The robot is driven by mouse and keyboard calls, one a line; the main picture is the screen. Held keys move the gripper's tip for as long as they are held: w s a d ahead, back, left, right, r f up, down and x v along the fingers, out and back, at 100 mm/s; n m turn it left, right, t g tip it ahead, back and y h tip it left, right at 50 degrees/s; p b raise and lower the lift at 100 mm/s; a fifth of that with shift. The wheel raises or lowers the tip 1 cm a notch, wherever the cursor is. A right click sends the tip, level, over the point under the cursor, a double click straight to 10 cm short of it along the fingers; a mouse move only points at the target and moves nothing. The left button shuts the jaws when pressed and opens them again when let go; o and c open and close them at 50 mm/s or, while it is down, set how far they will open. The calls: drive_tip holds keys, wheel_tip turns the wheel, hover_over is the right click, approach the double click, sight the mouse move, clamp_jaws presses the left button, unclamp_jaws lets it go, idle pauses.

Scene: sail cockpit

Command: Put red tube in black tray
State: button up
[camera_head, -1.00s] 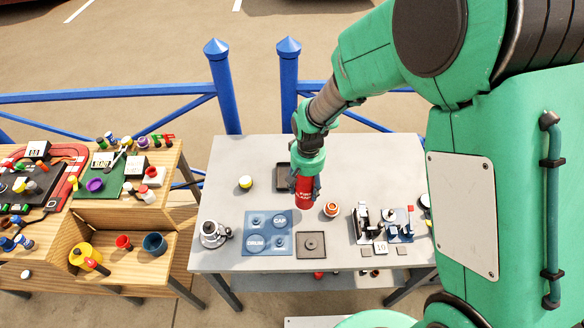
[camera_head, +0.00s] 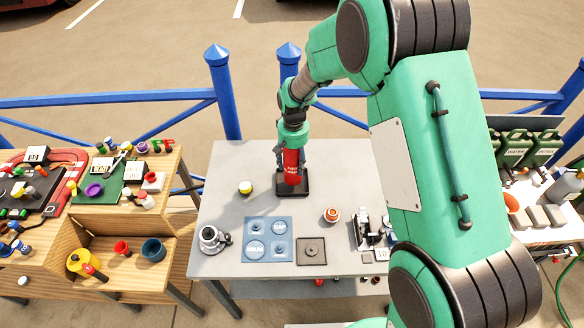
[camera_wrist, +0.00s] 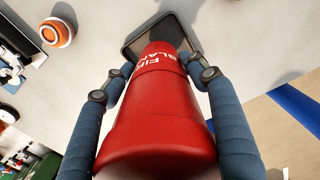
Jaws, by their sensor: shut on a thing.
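The red tube (camera_head: 291,166) with white lettering is upright in my gripper (camera_head: 291,162), at the back of the grey table. In the wrist view the red tube (camera_wrist: 158,115) fills the middle, with a blue finger of my gripper (camera_wrist: 155,85) on each side. The black tray (camera_head: 293,190) lies flat below the tube, and its rim shows beyond the tube's far end in the wrist view (camera_wrist: 140,43). The tube's lower end is over the tray. Whether it touches the tray floor I cannot tell.
On the grey table (camera_head: 225,185) are a yellow-topped item (camera_head: 245,187), an orange-and-white round item (camera_head: 332,215), a blue mat (camera_head: 267,240), a dark square plate (camera_head: 311,251) and a metal device (camera_head: 212,238). A wooden bench (camera_head: 120,225) stands left. Blue railing (camera_head: 220,95) runs behind.

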sight(292, 168)
drive_tip(key=shift+w+a, duration=0.15)
drive_tip(key=shift+w, duration=0.3)
drive_tip(key=shift+f, duration=1.75)
drive_tip(key=shift+f, duration=0.1)
drive_tip(key=o, duration=1.6)
wheel_tip(292, 168, up, 12)
drive_tip(key=shift+r+p, duration=0.1)
drive_tip(key=shift+p, duration=0.3)
